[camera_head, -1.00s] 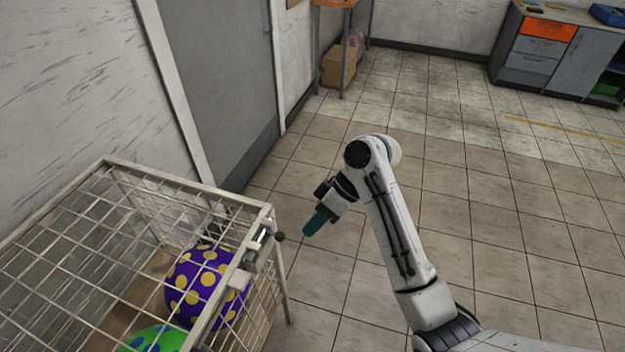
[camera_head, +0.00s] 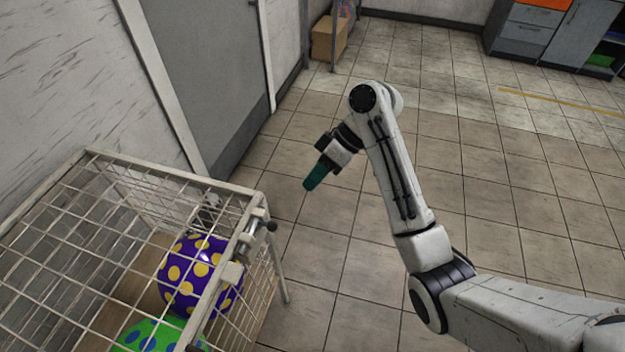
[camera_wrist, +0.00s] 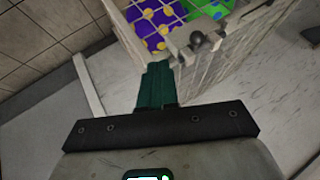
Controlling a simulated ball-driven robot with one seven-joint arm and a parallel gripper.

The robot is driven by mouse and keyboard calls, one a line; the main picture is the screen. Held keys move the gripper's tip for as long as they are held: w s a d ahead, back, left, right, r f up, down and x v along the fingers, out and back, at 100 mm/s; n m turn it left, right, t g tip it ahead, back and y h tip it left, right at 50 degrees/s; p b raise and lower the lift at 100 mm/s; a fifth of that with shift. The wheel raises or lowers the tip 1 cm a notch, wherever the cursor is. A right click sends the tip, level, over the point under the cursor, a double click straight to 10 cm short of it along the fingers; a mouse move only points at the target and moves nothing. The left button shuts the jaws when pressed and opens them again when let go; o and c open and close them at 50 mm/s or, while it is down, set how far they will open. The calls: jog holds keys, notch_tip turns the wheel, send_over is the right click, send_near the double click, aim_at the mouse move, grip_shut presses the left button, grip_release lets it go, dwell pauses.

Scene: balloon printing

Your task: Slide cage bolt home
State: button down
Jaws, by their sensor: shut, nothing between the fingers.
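The wire cage (camera_head: 75,215) stands at the left of the head view. Its bolt (camera_head: 262,226), a small metal rod with a dark round knob, sits at the cage's top right corner. The knob also shows in the wrist view (camera_wrist: 197,40), just beyond my fingers and to their right. My gripper (camera_head: 310,184), with teal fingers, is shut and empty. It hangs in the air to the right of the bolt, apart from it. In the wrist view my fingers (camera_wrist: 157,66) are together. How far the bolt sits in its keeper I cannot tell.
A purple balloon with yellow dots (camera_head: 195,275) and a green one with blue dots (camera_head: 150,336) lie inside the cage. A grey door (camera_head: 215,75) and wall are behind. A cardboard box (camera_head: 328,38) and grey cabinets (camera_head: 555,35) stand far off. The tiled floor between is clear.

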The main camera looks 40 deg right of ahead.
jog(key=a+f, duration=0.5)
jog(key=a, duration=0.3)
jog(key=shift+s+a, duration=0.15)
jog(key=shift+s, duration=0.1)
